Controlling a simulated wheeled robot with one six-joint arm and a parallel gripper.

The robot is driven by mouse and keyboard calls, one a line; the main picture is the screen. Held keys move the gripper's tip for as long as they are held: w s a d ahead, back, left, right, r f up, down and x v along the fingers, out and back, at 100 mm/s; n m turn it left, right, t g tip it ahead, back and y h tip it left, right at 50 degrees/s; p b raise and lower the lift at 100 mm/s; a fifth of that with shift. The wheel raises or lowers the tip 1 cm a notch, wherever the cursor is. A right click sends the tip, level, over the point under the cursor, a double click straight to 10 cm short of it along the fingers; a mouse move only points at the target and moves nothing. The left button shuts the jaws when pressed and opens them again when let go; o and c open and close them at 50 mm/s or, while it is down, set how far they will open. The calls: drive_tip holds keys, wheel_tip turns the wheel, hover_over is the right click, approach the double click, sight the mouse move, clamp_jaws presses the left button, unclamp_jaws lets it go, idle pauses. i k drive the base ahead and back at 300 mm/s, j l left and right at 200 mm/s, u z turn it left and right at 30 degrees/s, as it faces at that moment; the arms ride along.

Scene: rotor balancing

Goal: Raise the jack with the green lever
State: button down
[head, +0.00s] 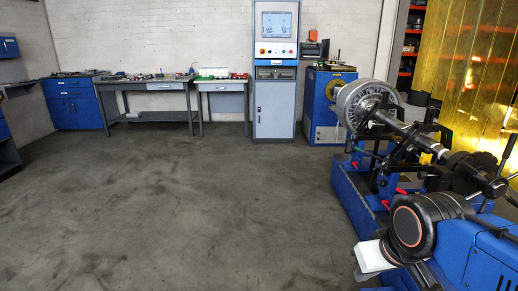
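The balancing machine stands at the right, with a long blue bed (352,203) and a bladed grey rotor (352,104) on a dark horizontal shaft (412,134). The jack itself cannot be made out among the dark supports. My arm, black with an orange ring, is folded low at the right in front of the machine and hides part of the bed. My gripper cannot be seen.
Red handles (386,204) sit along the bed. A blue and grey control cabinet with a screen (277,26) stands at the back wall, beside workbenches (158,87) and a blue cabinet (72,103). A yellow curtain (468,75) hangs at right. The grey floor (180,205) is clear.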

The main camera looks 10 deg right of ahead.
sight(355, 148)
drive_tip(key=i, duration=1.7)
drive_tip(key=i+z, duration=0.15)
drive_tip(key=i, duration=0.5)
drive_tip(key=i+j+z, duration=0.15)
drive_tip(key=i, duration=0.45)
drive_tip(key=i+j+z, duration=0.1)
drive_tip(key=i+z, duration=0.3)
drive_tip(key=i+j+z, duration=0.15)
drive_tip(key=z, duration=0.25)
drive_tip(key=i+j+z, duration=0.2)
drive_tip(key=z, duration=0.2)
drive_tip(key=j, duration=0.1)
